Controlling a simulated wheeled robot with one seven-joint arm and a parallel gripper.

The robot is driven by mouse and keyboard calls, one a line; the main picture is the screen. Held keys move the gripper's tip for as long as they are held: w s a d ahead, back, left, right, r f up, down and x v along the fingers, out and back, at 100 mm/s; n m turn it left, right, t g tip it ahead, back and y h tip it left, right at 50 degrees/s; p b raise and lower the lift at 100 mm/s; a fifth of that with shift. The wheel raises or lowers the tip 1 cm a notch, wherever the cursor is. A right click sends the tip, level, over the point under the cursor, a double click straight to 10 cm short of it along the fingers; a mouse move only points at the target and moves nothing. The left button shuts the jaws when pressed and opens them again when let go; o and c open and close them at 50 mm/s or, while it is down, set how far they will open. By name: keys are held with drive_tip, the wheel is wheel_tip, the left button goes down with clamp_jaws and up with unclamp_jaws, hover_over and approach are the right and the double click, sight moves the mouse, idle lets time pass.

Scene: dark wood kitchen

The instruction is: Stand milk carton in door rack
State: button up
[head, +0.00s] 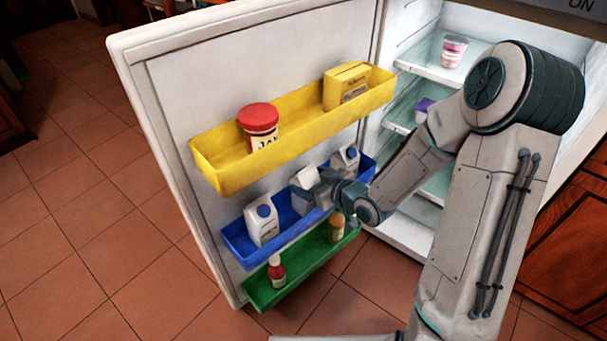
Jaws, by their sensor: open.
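A white milk carton (302,181) stands about upright at the middle of the blue door rack (285,238), its lower part partly hidden by my gripper (317,192). My gripper is open at this carton's right side; whether the fingers touch it cannot be told. A second white carton with a blue cap (262,226) stands in the left part of the blue rack. A third carton with a blue cap (345,158) stands toward its right end, partly hidden behind my gripper and arm.
The fridge door stands open. A yellow rack (215,178) above holds a red-lidded jar (259,124) and a yellow box (347,86). A green rack (305,262) below holds a red bottle (276,271) and an orange bottle (336,226). Fridge shelves (428,66) are at right.

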drive_tip(key=p+v, duration=0.5)
drive_tip(key=v, duration=0.1)
drive_tip(key=shift+r+p, duration=0.4)
drive_tip(key=shift+w+d+p, duration=0.1)
drive_tip(key=shift+d+p, duration=0.05)
drive_tip(key=shift+p, duration=0.3)
drive_tip(key=p, duration=0.4)
drive_tip(key=shift+s+d+r, duration=0.2)
drive_tip(key=shift+s+d, duration=0.05)
drive_tip(key=p, duration=0.2)
drive_tip(key=s+p, duration=0.1)
drive_tip(key=p, duration=0.1)
drive_tip(key=shift+d+f, duration=0.15)
drive_tip(key=shift+d, duration=0.05)
